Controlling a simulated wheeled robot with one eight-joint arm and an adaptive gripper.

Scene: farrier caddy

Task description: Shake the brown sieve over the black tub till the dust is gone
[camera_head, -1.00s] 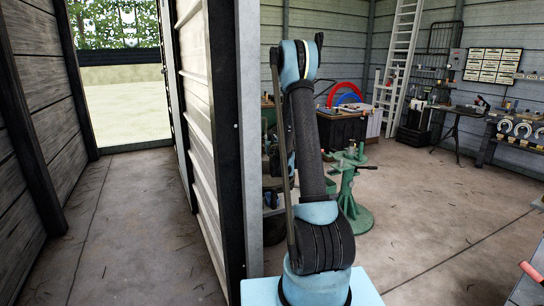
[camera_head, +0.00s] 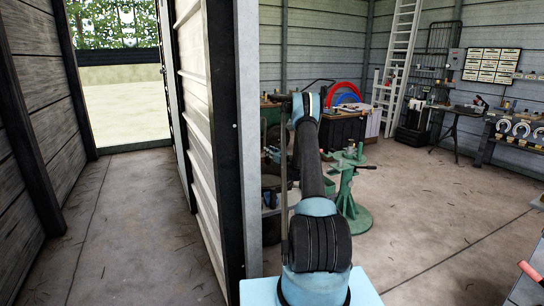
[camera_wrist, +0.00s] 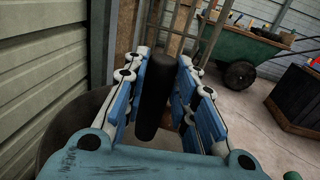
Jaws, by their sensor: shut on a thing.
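In the wrist view my gripper (camera_wrist: 163,85) has its two blue-padded fingers on either side of a dark, upright cylindrical handle (camera_wrist: 156,98) and is shut on it. I cannot tell whether this handle belongs to the brown sieve. A dull grey-brown rounded shape (camera_wrist: 66,130) lies low on the left, partly hidden by the left finger; whether it is the sieve or the black tub is unclear. No dust can be made out. In the head view my gripper is hidden behind my own arm.
A corrugated wall (camera_wrist: 45,70) stands close on the left in the wrist view. A green cart (camera_wrist: 242,50) with a black wheel and a dark wooden box (camera_wrist: 296,101) are to the right. In the head view a green stand (camera_head: 351,190) is beyond my arm. Open floor (camera_head: 430,220) lies to the right.

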